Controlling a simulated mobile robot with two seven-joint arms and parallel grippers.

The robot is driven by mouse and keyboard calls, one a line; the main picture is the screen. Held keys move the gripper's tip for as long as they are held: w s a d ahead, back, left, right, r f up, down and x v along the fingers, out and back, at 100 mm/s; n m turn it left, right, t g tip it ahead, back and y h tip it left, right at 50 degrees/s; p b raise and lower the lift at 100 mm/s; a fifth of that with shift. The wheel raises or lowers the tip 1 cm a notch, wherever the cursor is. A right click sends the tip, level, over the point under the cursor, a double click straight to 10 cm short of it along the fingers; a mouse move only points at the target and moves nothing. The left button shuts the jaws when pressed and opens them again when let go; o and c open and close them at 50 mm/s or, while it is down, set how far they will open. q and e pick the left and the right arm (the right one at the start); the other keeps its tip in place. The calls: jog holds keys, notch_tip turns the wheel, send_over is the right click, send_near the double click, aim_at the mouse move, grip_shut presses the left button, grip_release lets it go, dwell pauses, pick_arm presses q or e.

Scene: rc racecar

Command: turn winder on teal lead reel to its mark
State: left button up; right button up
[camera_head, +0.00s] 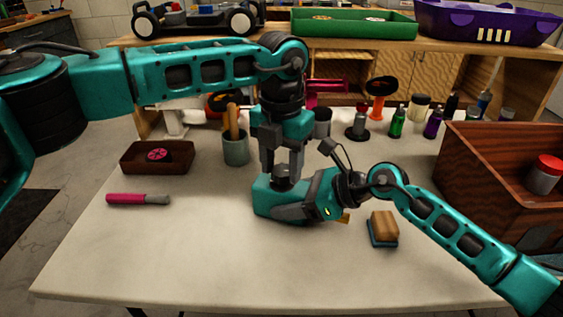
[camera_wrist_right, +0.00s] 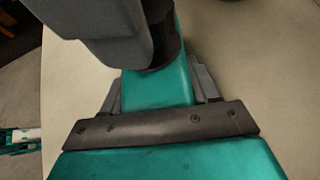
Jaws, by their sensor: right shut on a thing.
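The teal lead reel (camera_head: 268,198) sits mid-table, with a dark round winder (camera_head: 283,179) on top. In the right wrist view, the teal body (camera_wrist_right: 165,88) lies between my right gripper's fingers, with the dark winder (camera_wrist_right: 165,45) beyond. My right gripper (camera_head: 297,207) comes in from the right and is shut on the reel. My left gripper (camera_head: 283,166) points down from above, its fingers apart on either side of the winder's top. One grey finger (camera_wrist_right: 95,25) covers part of the winder in the wrist view. I cannot make out the mark.
A wooden block with blue base (camera_head: 384,228) stands right of my right gripper. A green cup (camera_head: 235,148), brown tray (camera_head: 157,158) and pink-handled tool (camera_head: 138,200) are on the left. A wooden crate (camera_head: 485,185) stands right; several bottles are behind. The front table is clear.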

pick_arm(q)
jog(key=c, duration=0.7)
jog(key=shift+o, duration=0.2)
